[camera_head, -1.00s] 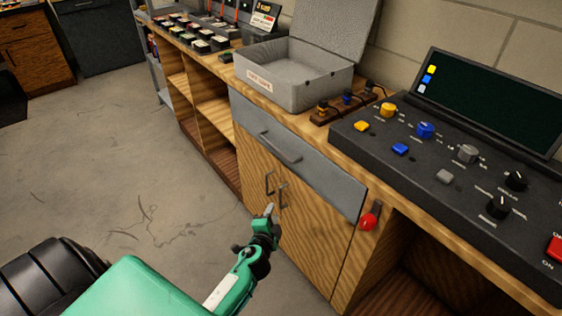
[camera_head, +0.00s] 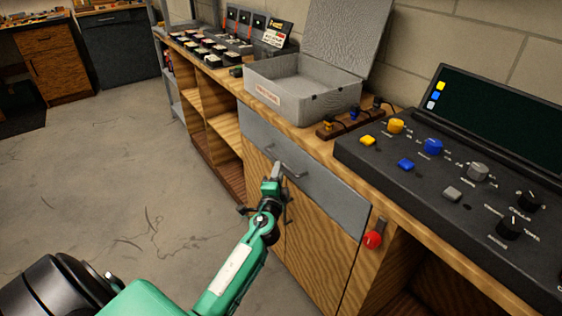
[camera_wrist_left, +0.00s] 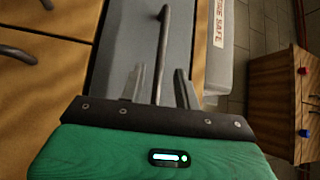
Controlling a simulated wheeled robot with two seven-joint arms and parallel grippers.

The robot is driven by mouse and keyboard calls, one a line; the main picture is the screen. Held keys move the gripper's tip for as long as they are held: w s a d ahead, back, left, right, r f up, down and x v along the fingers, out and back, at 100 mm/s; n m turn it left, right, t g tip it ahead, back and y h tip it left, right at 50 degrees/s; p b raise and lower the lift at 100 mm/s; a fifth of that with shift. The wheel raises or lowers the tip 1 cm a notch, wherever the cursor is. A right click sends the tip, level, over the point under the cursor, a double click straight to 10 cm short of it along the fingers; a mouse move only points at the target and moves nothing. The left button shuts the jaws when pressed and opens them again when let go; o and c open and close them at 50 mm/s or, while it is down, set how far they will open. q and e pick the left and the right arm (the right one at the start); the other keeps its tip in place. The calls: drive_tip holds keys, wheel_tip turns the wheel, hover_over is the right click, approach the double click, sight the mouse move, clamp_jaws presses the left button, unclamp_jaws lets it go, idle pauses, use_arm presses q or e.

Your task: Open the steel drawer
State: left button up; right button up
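The steel drawer (camera_head: 328,190) is a grey front under the wooden counter, and it looks closed. It also shows in the left wrist view (camera_wrist_left: 130,45). Its bar handle (camera_head: 289,168) is dark metal; in the left wrist view the handle (camera_wrist_left: 162,50) runs up the picture, with its lower end between my fingers. My left gripper (camera_head: 277,166) is at the left end of the handle. In the left wrist view the left gripper's fingers (camera_wrist_left: 158,85) are apart, one on each side of the bar, with gaps visible. My right gripper is not in view.
A grey open case (camera_head: 300,88) stands on the counter above the drawer. A black control console (camera_head: 450,190) sits to its right. A red knob (camera_head: 373,239) hangs right of the drawer. Wooden cupboard doors (camera_head: 318,255) lie below. The floor at left is clear.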

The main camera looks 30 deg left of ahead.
use_arm(q)
drive_tip(key=shift+x, duration=2.6)
drive_tip(key=shift+c, duration=0.4)
clamp_jaws()
